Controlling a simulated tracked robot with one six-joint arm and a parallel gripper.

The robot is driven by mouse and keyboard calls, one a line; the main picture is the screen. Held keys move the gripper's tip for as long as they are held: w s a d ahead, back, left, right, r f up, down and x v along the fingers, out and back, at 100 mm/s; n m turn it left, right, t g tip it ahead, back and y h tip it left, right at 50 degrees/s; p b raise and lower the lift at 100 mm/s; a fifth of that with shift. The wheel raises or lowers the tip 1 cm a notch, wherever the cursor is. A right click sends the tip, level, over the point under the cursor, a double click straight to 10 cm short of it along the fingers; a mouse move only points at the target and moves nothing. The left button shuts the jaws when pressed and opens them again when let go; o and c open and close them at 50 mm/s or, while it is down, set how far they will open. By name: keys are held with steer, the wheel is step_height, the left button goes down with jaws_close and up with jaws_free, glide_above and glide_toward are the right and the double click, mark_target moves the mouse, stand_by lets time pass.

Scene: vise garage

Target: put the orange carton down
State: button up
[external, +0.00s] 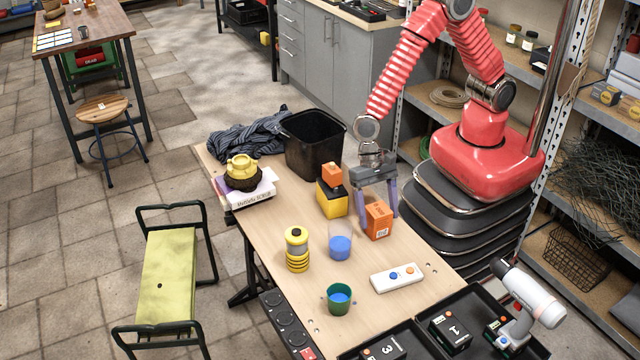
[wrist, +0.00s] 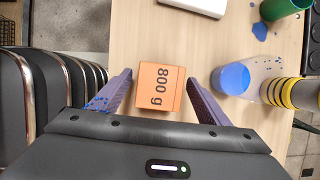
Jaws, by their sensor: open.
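The orange carton (external: 378,220) stands on the wooden workbench near its right edge in the external view. In the wrist view the carton (wrist: 160,87) shows its top, marked "800 g". My gripper (external: 377,222) is open around it, with one finger on each side. In the wrist view my gripper (wrist: 158,95) shows a gap between each finger and the carton. The carton's underside is hidden.
A glass with blue contents (external: 340,243) stands left of the carton, beside a yellow-black stack (external: 297,250). A yellow box with an orange block (external: 332,195) stands behind. A white button panel (external: 397,278) and green cup (external: 339,299) are in front. A black bin (external: 314,145) stands farther back.

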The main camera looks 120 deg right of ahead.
jaws_close()
stand_by(0.9)
